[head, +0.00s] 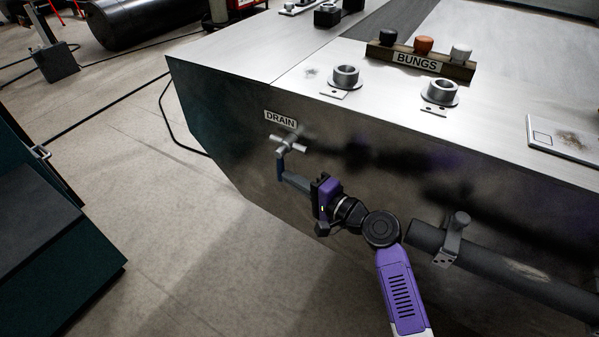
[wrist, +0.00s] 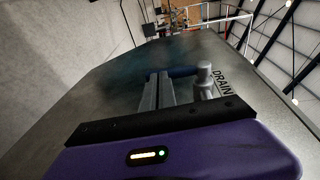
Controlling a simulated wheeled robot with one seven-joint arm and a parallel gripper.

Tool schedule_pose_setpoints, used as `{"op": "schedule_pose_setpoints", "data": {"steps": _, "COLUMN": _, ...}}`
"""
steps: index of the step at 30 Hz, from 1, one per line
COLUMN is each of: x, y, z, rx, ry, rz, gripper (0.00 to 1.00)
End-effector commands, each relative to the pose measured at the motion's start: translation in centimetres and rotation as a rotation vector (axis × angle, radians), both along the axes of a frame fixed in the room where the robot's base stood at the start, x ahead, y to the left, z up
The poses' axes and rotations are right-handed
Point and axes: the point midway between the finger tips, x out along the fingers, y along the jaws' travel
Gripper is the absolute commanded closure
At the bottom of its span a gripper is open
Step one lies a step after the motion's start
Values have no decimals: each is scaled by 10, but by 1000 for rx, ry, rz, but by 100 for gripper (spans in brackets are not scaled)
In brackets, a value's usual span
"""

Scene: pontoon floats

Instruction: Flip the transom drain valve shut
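The drain valve (head: 290,143) is on the dark side wall of the metal float, just below a DRAIN label (head: 281,120). Its blue lever (head: 280,165) hangs down from the grey valve body. My gripper (head: 286,178) reaches in from the right, with its fingertips at the lower end of the lever. In the wrist view the two grey fingers (wrist: 159,90) lie close together and look shut. The blue lever (wrist: 184,71) runs from the valve body (wrist: 204,78) to beside the fingertips. I cannot tell whether they touch it.
A dark pipe (head: 500,265) with a clamp runs along the wall at the right. A rack of bungs (head: 420,62) and two round fittings stand on the float's top. A dark green block (head: 50,240) is at the left. The concrete floor between is mostly clear, with a cable across it.

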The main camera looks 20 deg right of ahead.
Motion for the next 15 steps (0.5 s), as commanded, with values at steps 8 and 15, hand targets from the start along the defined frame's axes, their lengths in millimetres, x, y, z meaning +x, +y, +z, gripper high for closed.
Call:
{"op": "schedule_pose_setpoints", "data": {"steps": 8, "x": 1, "y": 1, "z": 36, "rx": -1, "ry": -8, "rz": 3, "gripper": 100}}
{"op": "schedule_pose_setpoints", "data": {"steps": 15, "x": 1, "y": 2, "z": 94, "rx": 1, "ry": -17, "rz": 3, "gripper": 100}}
